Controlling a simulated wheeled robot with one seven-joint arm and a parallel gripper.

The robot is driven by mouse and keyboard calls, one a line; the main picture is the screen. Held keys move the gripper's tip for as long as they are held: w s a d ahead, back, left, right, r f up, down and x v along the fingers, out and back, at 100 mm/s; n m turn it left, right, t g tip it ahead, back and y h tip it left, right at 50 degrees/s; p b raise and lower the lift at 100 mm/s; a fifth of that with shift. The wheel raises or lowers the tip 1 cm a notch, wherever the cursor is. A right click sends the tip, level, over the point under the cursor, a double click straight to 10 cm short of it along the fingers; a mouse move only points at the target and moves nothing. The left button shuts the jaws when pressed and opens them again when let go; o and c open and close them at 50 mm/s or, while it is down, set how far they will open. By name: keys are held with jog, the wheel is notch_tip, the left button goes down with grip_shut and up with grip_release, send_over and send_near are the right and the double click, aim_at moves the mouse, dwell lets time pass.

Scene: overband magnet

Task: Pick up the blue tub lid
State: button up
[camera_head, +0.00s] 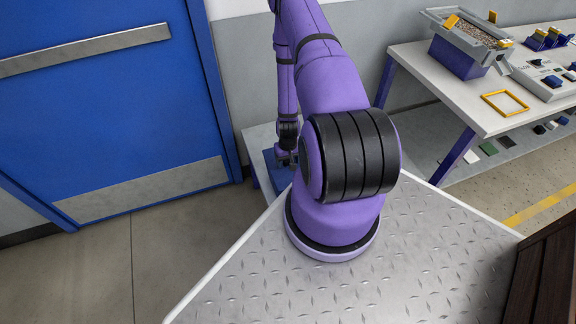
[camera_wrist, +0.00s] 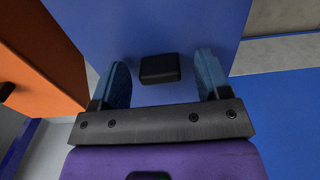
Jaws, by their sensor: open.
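The blue tub lid (camera_wrist: 190,25) fills the upper middle of the wrist view as a flat blue panel with a black block-shaped grip (camera_wrist: 160,69) on it. My gripper (camera_wrist: 162,76) is open, its two blue fingers on either side of the black grip with gaps to both sides. Nothing shows as held, and I cannot tell how far the fingertips are above the lid. In the head view a small part of a blue surface (camera_head: 271,171) shows under my gripper (camera_head: 287,160); my arm hides most of it.
An orange panel with a dark handle (camera_wrist: 40,50) lies close left of the blue lid. A blue door (camera_head: 110,100) stands left of the pale table (camera_head: 258,136). A workbench (camera_head: 420,70) with a grey-rimmed bin (camera_head: 465,45) and a yellow frame (camera_head: 505,103) stands at right.

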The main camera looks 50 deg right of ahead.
jog(key=shift+f, duration=0.15)
jog(key=c, duration=1)
jog(key=shift+c, duration=0.2)
